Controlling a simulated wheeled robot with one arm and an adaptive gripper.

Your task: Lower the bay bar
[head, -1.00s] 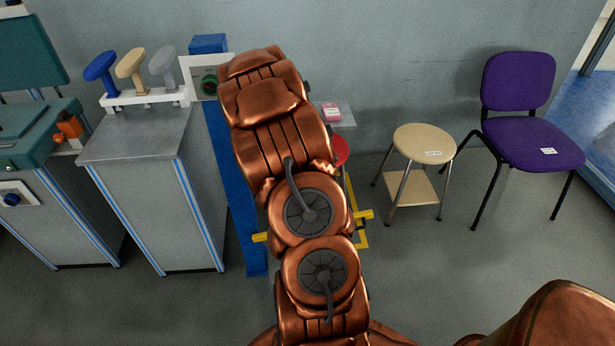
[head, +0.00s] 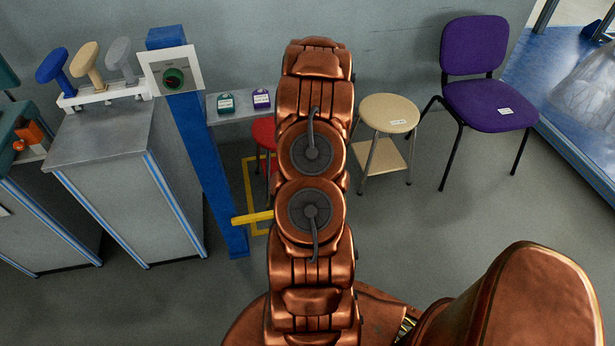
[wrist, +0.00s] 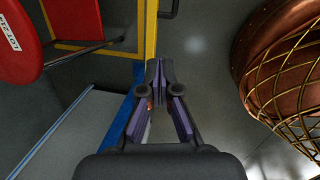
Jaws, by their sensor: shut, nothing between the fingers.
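The yellow bay bar (head: 252,217) shows in the head view as a short, roughly level piece. Its left end crosses the blue post (head: 205,165), and its right part is hidden behind my arm. My gripper (wrist: 158,68) shows in the wrist view with its purple-lined fingers shut and empty. Yellow strips (wrist: 150,28) lie just beyond the fingertips there; I cannot tell whether any of them is the bar or only floor marking. In the head view my arm hides the gripper.
A red stool (head: 264,133) stands by the yellow floor marking (head: 250,180); its seat is close at upper left in the wrist view (wrist: 20,45). A shelf (head: 238,113) holds small boxes. A beige stool (head: 389,113) and purple chair (head: 490,103) stand right. A grey cabinet (head: 125,190) stands left.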

